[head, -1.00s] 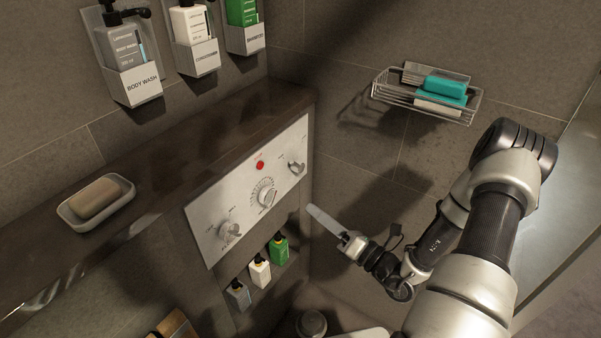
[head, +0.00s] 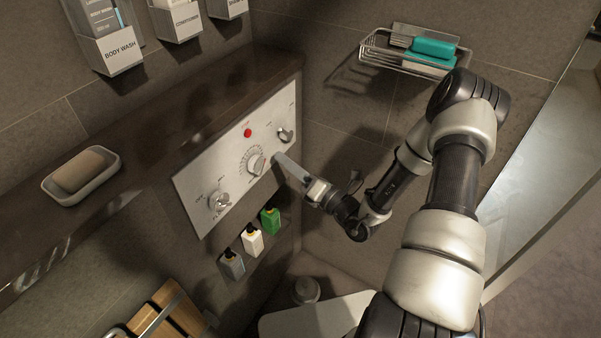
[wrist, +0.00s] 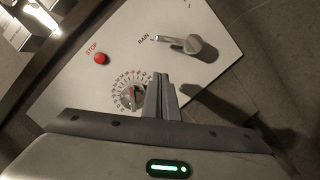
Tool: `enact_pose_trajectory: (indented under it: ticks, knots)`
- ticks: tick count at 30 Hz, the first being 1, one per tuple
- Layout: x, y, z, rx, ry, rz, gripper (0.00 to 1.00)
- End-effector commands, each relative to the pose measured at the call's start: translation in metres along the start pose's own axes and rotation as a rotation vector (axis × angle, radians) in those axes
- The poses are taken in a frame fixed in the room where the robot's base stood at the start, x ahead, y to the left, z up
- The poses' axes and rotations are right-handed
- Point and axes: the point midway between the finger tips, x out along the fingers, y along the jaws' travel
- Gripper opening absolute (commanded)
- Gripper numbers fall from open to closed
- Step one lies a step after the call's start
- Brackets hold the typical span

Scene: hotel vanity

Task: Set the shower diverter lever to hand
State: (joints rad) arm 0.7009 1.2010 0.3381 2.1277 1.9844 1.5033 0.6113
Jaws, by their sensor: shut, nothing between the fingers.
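The metal control panel (head: 190,185) is on the wall below the dark ledge. The diverter lever (head: 286,134) is at its right end. In the wrist view the lever (wrist: 193,44) points at the word RAIN; another label at the top edge is too cut off to read. My gripper (head: 279,158) is shut and empty, its tips close to the panel, below the lever and right of the round dial. In the wrist view the closed fingers (wrist: 160,80) sit beside the dial, apart from the lever. I cannot tell whether the tips touch the panel.
The graduated dial (head: 254,162), a red stop button (head: 248,132) and a left knob (head: 219,201) share the panel. A soap dish (head: 82,192) is on the ledge; a wire basket (head: 375,56) hangs right.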

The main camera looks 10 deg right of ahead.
Motion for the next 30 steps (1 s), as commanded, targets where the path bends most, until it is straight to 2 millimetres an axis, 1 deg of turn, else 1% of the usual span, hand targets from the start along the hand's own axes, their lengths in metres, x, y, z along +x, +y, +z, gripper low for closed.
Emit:
enact_pose_trajectory:
  ticks: [1, 2, 3, 6, 12, 24, 30]
  knots:
    - [0.011, 0.000, -0.001, -0.002, 0.001, 0.003, 0.00]
    - [0.017, 0.001, -0.001, -0.002, 0.001, 0.004, 0.00]
    - [0.018, 0.000, 0.008, -0.005, -0.002, 0.000, 0.00]
    - [0.020, 0.000, 0.023, -0.005, -0.001, 0.000, 0.00]
    - [0.024, 0.000, 0.037, -0.001, -0.001, 0.000, 0.00]
    - [0.024, 0.000, 0.039, 0.001, -0.001, -0.001, 0.00]
    - [0.024, 0.003, 0.043, 0.032, -0.002, -0.009, 0.00]
